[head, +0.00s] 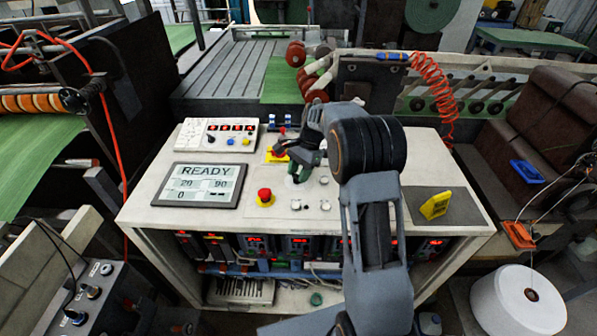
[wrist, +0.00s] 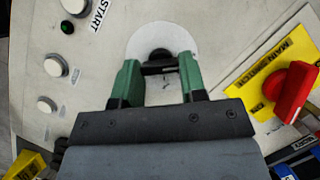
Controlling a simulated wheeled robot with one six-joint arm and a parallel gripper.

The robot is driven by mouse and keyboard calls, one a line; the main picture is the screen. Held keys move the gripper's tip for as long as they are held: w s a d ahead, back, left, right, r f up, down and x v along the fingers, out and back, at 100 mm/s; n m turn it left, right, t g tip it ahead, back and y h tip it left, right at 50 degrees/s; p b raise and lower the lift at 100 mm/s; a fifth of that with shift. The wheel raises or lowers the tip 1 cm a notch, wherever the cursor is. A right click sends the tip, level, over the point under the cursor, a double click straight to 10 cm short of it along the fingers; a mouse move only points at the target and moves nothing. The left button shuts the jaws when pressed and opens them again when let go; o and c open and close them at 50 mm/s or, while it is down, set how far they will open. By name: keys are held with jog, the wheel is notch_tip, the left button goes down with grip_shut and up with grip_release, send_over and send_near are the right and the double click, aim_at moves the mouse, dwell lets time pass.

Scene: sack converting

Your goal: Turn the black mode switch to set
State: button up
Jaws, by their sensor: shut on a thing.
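The black mode switch (wrist: 158,57) sits on a round white dial plate in the wrist view. My gripper (wrist: 158,70) has its two green fingers on either side of the switch, shut on it. In the head view my gripper (head: 303,163) is down at the control panel, behind the red emergency button. There the switch is mostly hidden by my gripper. The dial's labels are not readable, so I cannot tell which position the switch points to.
A red main switch (wrist: 292,92) on a yellow plate is close to the right of my gripper. White buttons (wrist: 53,66) line the left side.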

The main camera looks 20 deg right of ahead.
jog(key=o, duration=0.9)
jog(key=shift+r, duration=0.1)
jog(key=v, duration=1.3)
jog(key=shift+d+r, duration=0.15)
jog(key=shift+r, duration=0.15)
